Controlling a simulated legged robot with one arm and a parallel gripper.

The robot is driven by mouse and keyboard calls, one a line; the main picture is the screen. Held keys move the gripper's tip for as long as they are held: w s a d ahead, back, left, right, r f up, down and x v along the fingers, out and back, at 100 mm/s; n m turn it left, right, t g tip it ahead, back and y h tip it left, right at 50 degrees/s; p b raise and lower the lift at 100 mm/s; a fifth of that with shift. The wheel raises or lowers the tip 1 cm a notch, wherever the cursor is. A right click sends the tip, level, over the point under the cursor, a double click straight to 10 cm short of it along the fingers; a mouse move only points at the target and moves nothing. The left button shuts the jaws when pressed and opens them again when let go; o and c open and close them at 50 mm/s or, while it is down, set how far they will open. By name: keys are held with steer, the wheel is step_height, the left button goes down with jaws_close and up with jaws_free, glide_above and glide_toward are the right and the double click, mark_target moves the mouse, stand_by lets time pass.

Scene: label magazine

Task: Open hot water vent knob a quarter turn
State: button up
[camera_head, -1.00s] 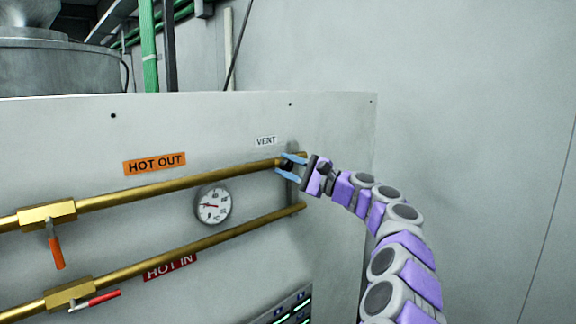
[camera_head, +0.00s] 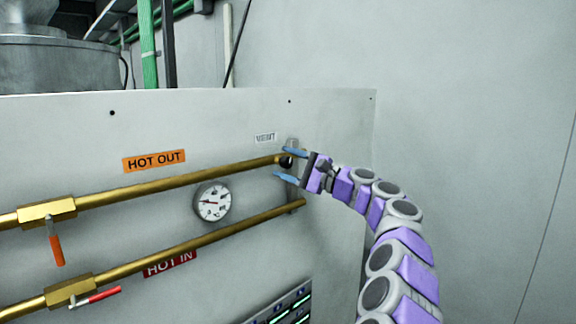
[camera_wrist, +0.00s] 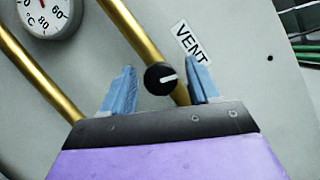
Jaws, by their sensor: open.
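The vent knob (camera_wrist: 161,78) is a small round black knob with a white pointer line, on the end part of the upper brass pipe below the VENT label (camera_wrist: 190,42). In the wrist view its pointer lies nearly level, toward the right. In the head view the knob (camera_head: 286,161) is partly seen between the blue fingers. My gripper (camera_head: 284,164) is open, with one finger above and one below the knob. In the wrist view my gripper (camera_wrist: 160,88) has a finger on each side of the knob, with visible gaps.
The HOT OUT pipe (camera_head: 180,182) and HOT IN pipe (camera_head: 215,240) run along the panel. A dial gauge (camera_head: 213,202) sits between them. An orange-handled valve (camera_head: 55,245) and a red-handled valve (camera_head: 97,299) are at left. The wall at right is clear.

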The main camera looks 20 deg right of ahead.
steer(key=shift+s, duration=0.1)
steer(key=b+v, duration=0.2)
steer(key=v, duration=1.5)
steer(key=shift+d+b, duration=0.15)
steer(key=shift+b, duration=0.15)
steer(key=shift+f, duration=0.1)
stand_by(1.8)
